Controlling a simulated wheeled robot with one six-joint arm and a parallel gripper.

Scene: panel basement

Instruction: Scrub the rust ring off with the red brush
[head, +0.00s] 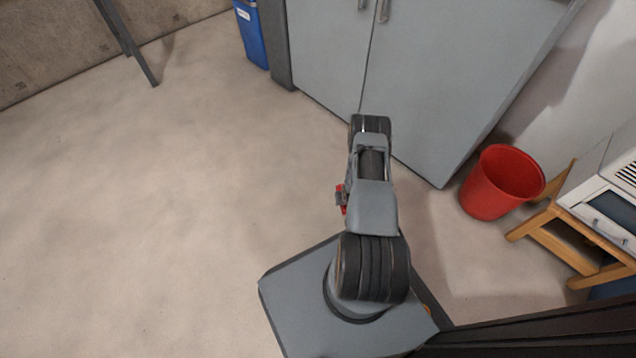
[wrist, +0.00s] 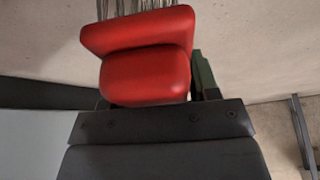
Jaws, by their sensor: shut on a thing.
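The red brush (wrist: 146,62) fills the upper middle of the wrist view, with its pale bristles (wrist: 128,8) at the top edge. My gripper (wrist: 150,100) is shut on the brush; a dark green finger shows at its right side. In the head view a small bit of red (head: 342,197) shows beside my arm, and the rest of the gripper and brush is hidden behind the arm. I see no rust ring in either view.
A grey cabinet (head: 440,80) stands ahead. A red bucket (head: 500,183) is on the floor right of it, near a wooden stool (head: 555,235) bearing a white appliance (head: 608,195). A blue bin (head: 252,35) stands left of the cabinet.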

